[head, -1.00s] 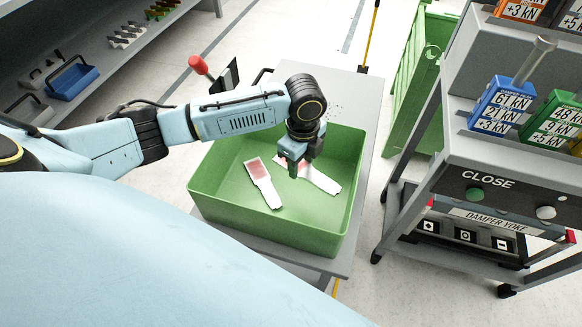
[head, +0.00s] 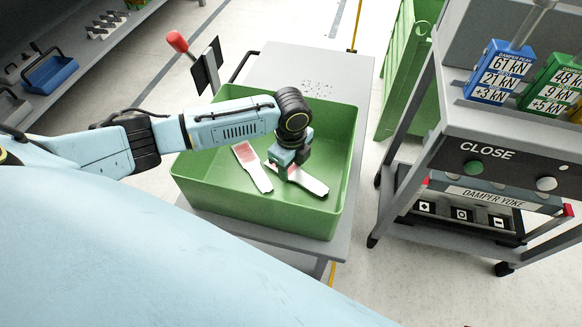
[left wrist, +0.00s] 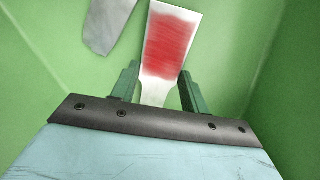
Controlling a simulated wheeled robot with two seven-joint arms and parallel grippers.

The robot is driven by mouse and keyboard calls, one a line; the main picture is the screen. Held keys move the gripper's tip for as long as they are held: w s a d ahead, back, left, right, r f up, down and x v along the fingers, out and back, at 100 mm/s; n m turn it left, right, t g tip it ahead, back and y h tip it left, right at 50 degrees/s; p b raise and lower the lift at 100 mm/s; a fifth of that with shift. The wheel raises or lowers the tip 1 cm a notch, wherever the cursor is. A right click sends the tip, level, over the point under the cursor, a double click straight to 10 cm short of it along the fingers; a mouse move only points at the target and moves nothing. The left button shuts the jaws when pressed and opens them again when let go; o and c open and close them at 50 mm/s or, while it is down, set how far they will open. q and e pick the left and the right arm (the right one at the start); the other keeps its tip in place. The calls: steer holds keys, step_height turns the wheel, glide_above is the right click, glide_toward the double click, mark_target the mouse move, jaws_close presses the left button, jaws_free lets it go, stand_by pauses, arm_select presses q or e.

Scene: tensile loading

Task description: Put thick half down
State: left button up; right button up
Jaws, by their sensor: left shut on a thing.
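My left gripper (head: 284,170) is inside the green bin (head: 205,193), shut on one flat metal specimen half (head: 310,182). In the left wrist view this half (left wrist: 170,45) has a broad end with a red patch, and its narrower part is between the two dark green fingers (left wrist: 158,92). I cannot tell whether it touches the bin floor. The other half (head: 254,170), pale with a reddish patch, lies on the bin floor to the left; part of it shows in the left wrist view (left wrist: 106,24). Which half is thicker is not clear. My right gripper is out of view.
The bin stands on a grey cart top (head: 345,75). A red-knobbed lever (head: 178,42) rises behind the bin. A grey wheeled stand with a CLOSE panel (head: 500,165) and load boxes (head: 500,72) is at right. A shelf with a blue tray (head: 50,76) is at far left.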

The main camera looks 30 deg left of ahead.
mark_target(291, 171)
arm_select(q)
steer(key=shift+f, duration=0.1)
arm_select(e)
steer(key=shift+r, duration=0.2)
arm_select(q)
steer(key=shift+f, duration=0.15)
steer(key=o, duration=1.1)
steer(key=shift+r, duration=0.3)
steer(key=shift+r+p, duration=2.45)
steer(key=shift+r, duration=3.4)
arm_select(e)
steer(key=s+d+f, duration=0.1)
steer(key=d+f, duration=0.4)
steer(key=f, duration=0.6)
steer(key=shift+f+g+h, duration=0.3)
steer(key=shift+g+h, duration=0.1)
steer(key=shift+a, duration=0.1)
